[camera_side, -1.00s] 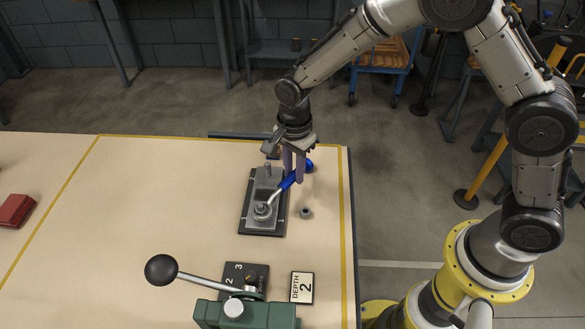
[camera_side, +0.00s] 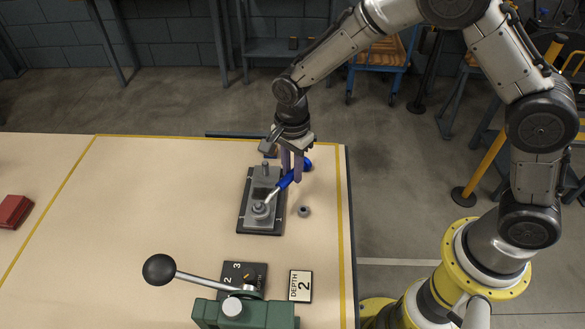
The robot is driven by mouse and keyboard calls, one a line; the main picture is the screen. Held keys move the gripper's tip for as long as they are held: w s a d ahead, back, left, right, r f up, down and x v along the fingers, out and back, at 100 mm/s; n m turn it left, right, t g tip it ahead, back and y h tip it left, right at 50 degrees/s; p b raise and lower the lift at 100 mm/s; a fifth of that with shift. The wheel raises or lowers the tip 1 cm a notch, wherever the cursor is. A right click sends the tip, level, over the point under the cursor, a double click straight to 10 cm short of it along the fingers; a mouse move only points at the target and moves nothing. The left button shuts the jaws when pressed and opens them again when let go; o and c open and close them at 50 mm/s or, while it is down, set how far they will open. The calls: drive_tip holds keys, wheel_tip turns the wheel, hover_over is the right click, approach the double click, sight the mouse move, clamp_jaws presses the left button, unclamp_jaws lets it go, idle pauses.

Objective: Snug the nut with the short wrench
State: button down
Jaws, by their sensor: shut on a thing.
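The short wrench (camera_side: 284,182) has a blue handle and a silver head. Its head is at the nut (camera_side: 259,208) on the front part of a grey casing plate (camera_side: 265,185); whether it fully seats around the nut is too small to tell. My gripper (camera_side: 292,178) points down at the plate's right side, its fingers shut on the blue handle. The handle slants up to the right, and its rounded end shows past the fingers. The plate lies on a dark base with a second upright stud (camera_side: 265,168) at its far end.
A small grey nut-like piece (camera_side: 304,211) lies loose right of the plate. A green lever press (camera_side: 245,312) with a black knob (camera_side: 159,269), a numbered dark plate (camera_side: 236,273) and a "DEPTH 2" sign (camera_side: 300,286) stand in front. A red block (camera_side: 14,211) lies far left. The table's middle left is clear.

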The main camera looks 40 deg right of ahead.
drive_tip(key=shift+w+a+r, duration=0.1)
drive_tip(key=shift+w+r, duration=0.05)
idle(0.4)
drive_tip(key=shift+r, duration=2.9)
